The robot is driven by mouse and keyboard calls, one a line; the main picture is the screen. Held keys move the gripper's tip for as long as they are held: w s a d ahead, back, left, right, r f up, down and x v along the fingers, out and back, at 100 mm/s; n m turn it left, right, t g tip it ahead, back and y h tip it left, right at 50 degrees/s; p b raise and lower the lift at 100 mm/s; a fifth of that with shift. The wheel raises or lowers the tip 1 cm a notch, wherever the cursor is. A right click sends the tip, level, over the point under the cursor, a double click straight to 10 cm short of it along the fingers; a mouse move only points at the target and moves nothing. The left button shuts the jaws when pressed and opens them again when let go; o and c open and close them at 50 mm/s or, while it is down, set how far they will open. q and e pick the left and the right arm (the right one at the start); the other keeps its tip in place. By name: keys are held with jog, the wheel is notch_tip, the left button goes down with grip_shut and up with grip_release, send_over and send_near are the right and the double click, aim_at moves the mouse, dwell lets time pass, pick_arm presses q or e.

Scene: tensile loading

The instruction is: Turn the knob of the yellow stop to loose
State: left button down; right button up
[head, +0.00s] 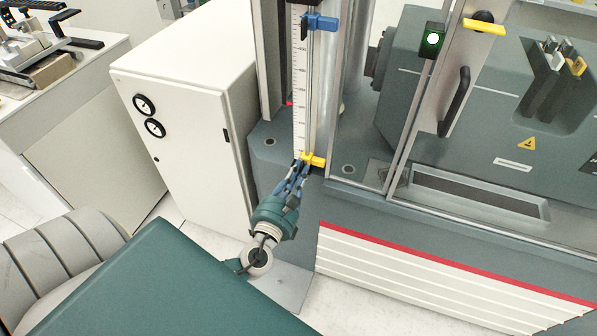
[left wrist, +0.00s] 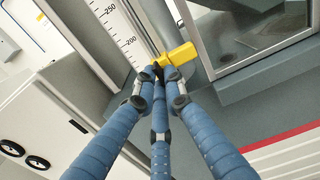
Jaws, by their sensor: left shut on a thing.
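The yellow stop (head: 314,160) sits low on a vertical rail beside a white millimetre scale (head: 300,110). My left gripper (head: 303,163) reaches up to it from below, its blue fingers closed at the stop's left end. In the left wrist view the yellow stop (left wrist: 177,55) shows just beyond the fingertips (left wrist: 158,68). The fingers are shut around a small dark part there, which looks like the stop's knob; they hide most of it. Which way the knob is turned cannot be seen. My right gripper is not in view.
A blue stop (head: 320,22) sits higher on the same rail. A framed clear door (head: 440,130) with a dark handle stands to the right of the rail. A white cabinet (head: 185,90) with two dials stands to the left.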

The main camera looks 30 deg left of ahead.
pick_arm(q)
jog(key=n+b, duration=0.8)
jog(key=n, duration=0.9)
jog(key=shift+d+f+n, duration=0.1)
jog(key=shift+d+n, duration=0.05)
jog(key=shift+n, duration=0.15)
dwell(0.3)
jog(key=c, duration=1.8)
grip_release()
